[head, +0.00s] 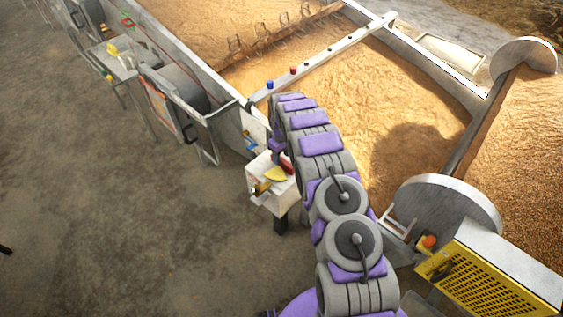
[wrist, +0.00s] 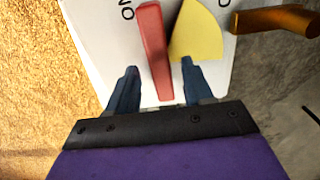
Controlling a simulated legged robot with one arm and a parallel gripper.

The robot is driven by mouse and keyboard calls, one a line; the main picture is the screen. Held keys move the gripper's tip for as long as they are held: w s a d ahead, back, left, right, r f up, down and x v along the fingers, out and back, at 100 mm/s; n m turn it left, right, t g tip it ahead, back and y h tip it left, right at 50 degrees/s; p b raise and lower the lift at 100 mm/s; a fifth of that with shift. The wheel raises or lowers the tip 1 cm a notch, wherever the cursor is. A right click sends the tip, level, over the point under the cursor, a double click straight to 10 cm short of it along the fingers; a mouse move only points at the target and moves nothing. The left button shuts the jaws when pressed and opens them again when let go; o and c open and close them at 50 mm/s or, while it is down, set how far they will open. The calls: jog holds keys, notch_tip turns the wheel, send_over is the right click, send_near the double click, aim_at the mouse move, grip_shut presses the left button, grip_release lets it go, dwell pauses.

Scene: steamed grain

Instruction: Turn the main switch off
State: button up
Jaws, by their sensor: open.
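The switch is a red lever (wrist: 154,50) on a white panel (wrist: 95,30) in the wrist view. A rotated "ON" marking is left of the lever, and part of another letter shows at the upper right. A yellow rounded plate (wrist: 197,35) lies right of the lever. My gripper (wrist: 159,72) is open, with one blue finger on each side of the lever's lower end. I cannot tell whether either finger touches it. In the head view, the white switch box (head: 268,192) stands by the trough wall, with the red lever (head: 287,164) partly hidden by my arm.
An orange-brown handle (wrist: 275,20) sticks out right of the panel. Grain (head: 400,110) fills the walled bed at right. A yellow grated machine (head: 490,280) stands at lower right. The concrete floor (head: 120,220) at left is mostly clear.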

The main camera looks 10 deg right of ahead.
aim_at(276, 168)
jog(key=shift+f, duration=1.4)
jog(key=shift+c, duration=0.2)
grip_shut()
